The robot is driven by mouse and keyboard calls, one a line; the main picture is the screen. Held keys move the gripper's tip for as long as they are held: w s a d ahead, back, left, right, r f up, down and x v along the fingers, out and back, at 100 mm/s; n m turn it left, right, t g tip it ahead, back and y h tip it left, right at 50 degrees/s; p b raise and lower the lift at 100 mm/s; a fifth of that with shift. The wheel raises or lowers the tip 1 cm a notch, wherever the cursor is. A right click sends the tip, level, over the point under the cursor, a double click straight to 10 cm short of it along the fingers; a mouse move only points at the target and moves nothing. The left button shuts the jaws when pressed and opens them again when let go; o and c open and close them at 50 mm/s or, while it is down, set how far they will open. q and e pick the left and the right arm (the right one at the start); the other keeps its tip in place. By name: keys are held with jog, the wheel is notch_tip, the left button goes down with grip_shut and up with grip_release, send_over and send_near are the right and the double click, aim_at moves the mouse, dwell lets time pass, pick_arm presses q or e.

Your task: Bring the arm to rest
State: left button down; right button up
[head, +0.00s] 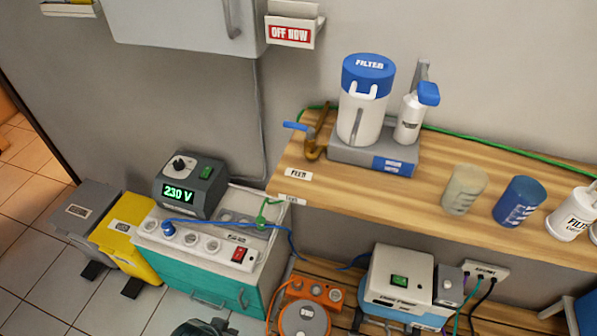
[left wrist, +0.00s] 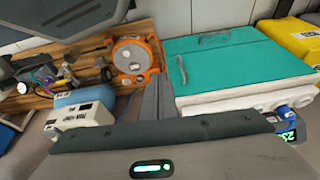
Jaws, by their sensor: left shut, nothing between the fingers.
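My left gripper (left wrist: 158,92) shows in the left wrist view with its grey fingers together and nothing between them. In the head view only a dark part of my left gripper (head: 205,328) shows at the bottom edge, in front of the teal cabinet (head: 195,265). In the left wrist view the teal cabinet (left wrist: 225,68) lies just right of the fingers and the orange device (left wrist: 135,58) just left. I cannot tell the exact gap to either. My right gripper is in neither view.
The wooden shelf (head: 420,195) carries a white filter canister (head: 362,115), a bottle (head: 410,118) and cups. Below it stand the orange device (head: 305,312) and a white-and-blue machine (head: 398,285). A 230 V unit (head: 190,185) tops the cabinet; a yellow bin (head: 125,240) is left. Tiled floor (head: 25,230) is clear.

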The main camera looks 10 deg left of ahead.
pick_arm(q)
notch_tip(320, 180, down, 24)
jog(key=s+d+t+p, duration=0.1)
jog(key=d, duration=0.1)
jog(key=shift+s+d+f+h, duration=0.15)
jog(key=shift+s+h, duration=0.15)
jog(key=shift+h, duration=0.1)
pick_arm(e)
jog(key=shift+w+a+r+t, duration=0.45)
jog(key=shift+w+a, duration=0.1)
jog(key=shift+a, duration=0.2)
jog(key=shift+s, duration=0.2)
